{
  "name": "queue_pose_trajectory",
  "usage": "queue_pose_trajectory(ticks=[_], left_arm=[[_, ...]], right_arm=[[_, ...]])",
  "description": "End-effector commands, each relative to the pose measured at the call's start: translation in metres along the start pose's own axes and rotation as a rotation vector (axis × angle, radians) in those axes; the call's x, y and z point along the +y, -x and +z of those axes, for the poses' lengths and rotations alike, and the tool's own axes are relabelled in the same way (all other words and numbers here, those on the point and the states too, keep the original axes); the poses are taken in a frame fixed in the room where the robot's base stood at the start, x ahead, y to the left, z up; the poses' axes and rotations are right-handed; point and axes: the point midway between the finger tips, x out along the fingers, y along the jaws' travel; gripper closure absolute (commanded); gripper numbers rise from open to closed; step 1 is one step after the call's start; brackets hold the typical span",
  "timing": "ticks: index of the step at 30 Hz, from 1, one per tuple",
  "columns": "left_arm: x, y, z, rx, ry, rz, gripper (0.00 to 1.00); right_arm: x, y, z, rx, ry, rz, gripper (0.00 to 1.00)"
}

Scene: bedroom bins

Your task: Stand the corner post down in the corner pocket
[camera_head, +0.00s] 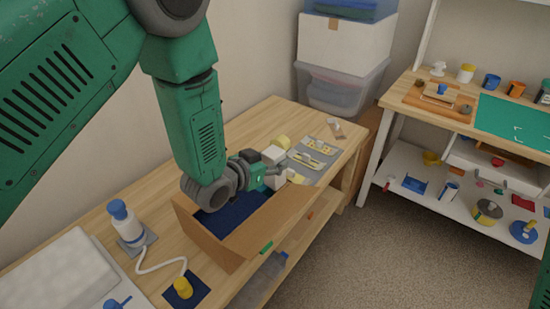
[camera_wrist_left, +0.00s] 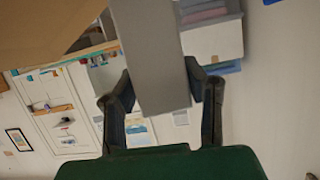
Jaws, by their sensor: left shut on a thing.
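My left gripper (camera_head: 262,174) is over the far end of an open cardboard box (camera_head: 270,218) with a dark blue inside. In the left wrist view, my left gripper (camera_wrist_left: 162,85) is shut on a long, plain grey post (camera_wrist_left: 150,55), which runs up between its two fingers. I take this to be the corner post. In the head view, pale blocks show around the fingers, and I cannot tell which is the post. The corner pocket cannot be made out; my arm and the box walls hide part of the inside. My right gripper is out of view.
The box stands on a wooden bench (camera_head: 268,112). A white bottle with a blue cap (camera_head: 124,222) and a corded yellow piece (camera_head: 183,287) are at its left. A grey tray (camera_head: 314,155) lies beyond the box. Storage bins (camera_head: 345,45) stand behind; a second workbench (camera_head: 425,118) is at right.

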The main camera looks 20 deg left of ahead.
Motion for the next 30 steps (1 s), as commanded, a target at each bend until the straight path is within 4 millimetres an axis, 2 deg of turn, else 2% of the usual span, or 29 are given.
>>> queue_pose_trajectory(ticks=[1,3,17,30], left_arm=[[-0.003,0.003,0.012,-0.033,0.002,-0.011,1.00],[-0.003,0.003,0.012,-0.033,0.003,-0.012,1.00],[-0.004,0.003,0.012,-0.035,0.004,-0.016,1.00],[0.001,0.004,0.004,-0.068,0.000,-0.054,1.00]], right_arm=[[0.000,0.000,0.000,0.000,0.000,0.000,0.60],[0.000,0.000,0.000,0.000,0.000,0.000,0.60],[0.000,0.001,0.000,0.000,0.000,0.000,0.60],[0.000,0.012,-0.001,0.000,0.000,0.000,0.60]])
